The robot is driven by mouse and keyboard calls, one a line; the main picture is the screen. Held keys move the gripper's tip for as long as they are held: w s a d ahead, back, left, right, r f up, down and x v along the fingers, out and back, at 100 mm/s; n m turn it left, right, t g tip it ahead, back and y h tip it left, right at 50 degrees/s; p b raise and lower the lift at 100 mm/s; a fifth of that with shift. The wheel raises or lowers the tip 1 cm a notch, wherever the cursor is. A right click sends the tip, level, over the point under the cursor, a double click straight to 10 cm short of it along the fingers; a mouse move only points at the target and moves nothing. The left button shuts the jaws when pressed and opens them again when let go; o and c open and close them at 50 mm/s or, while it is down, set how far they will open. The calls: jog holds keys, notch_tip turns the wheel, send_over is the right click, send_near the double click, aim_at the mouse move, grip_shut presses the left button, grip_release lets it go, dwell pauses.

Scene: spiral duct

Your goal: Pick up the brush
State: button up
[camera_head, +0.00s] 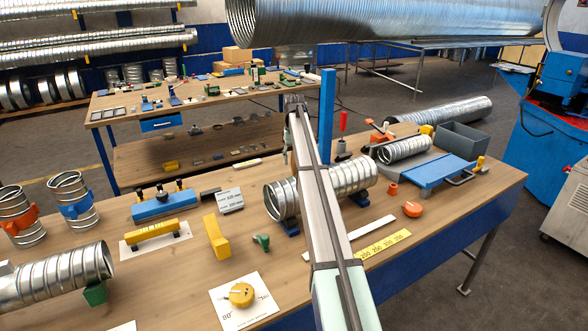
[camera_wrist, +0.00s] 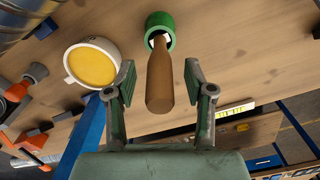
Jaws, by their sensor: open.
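The brush shows in the wrist view as a brown wooden handle (camera_wrist: 159,80) that points toward the camera. Its far end sits in a green ring-shaped holder (camera_wrist: 160,22); the bristles are hidden. My gripper (camera_wrist: 159,68) is open, with one finger on each side of the handle and visible gaps between. In the head view my gripper (camera_head: 296,103) is small and dark at the far end of my arm, and I cannot make out the brush there.
A white pot with yellow contents (camera_wrist: 92,65) stands close left of the handle in the wrist view. A blue post (camera_head: 327,115) rises near my gripper. A ribbed duct (camera_head: 350,178) lies beside my arm. Yellow-labelled strips and an orange knob (camera_head: 412,209) lie to the right.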

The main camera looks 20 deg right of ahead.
jog(key=shift+f, duration=0.25)
grip_shut()
jog(key=shift+r, duration=0.15)
